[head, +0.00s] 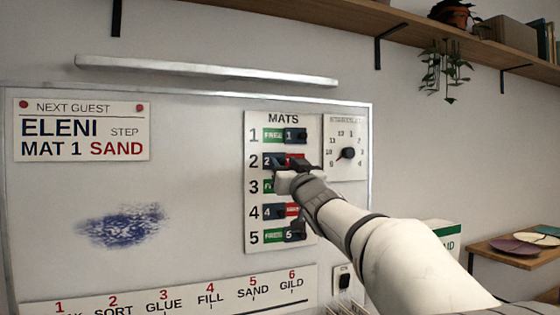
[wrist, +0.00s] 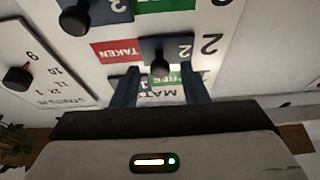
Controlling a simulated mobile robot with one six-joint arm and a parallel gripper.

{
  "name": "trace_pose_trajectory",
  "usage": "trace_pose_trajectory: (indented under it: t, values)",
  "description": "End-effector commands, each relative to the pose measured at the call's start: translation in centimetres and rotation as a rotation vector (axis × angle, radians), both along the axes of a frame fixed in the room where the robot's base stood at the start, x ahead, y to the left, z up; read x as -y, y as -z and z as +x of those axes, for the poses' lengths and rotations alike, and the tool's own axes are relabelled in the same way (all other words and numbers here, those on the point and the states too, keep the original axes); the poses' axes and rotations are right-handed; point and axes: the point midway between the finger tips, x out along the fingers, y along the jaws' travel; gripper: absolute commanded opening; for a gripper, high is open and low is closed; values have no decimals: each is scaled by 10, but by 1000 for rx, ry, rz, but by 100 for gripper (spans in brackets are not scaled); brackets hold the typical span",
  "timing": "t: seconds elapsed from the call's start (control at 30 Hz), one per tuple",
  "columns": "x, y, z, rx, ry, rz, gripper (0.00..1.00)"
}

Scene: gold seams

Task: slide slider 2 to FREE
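The MATS panel (head: 283,245) has several numbered sliders. Slider 2 (head: 268,160) is a dark blue tile at the left of its row, with red TAKEN exposed to its right. In the upside-down wrist view slider 2 (wrist: 180,49) shows its black knob, with TAKEN (wrist: 116,50) beside it. My gripper (wrist: 160,80) is open, its fingers on either side of the knob with gaps visible; contact with the panel cannot be told. In the head view my gripper (head: 292,170) hides part of rows 2 and 3.
Slider 1 (head: 295,136) sits right, showing green FREE. Slider 4 (head: 273,212) sits left and slider 5 (head: 295,231) right. Slider 3 (wrist: 95,12) is close by in the wrist view. A dial panel (head: 346,153) is right of MATS. A wooden shelf (head: 450,45) hangs above.

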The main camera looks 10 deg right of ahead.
Motion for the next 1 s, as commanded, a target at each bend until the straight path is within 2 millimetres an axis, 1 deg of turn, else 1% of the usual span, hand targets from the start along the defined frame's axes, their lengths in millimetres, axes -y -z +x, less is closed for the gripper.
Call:
trace_pose_trajectory:
  t: [0.27, 0.73, 1.0]
  values:
    - [-1, 0, 2, -1, 0, 1, 39]
    - [-2, 0, 1, 0, -3, 1, 1]
    - [-2, 0, 1, 0, -3, 1, 0]
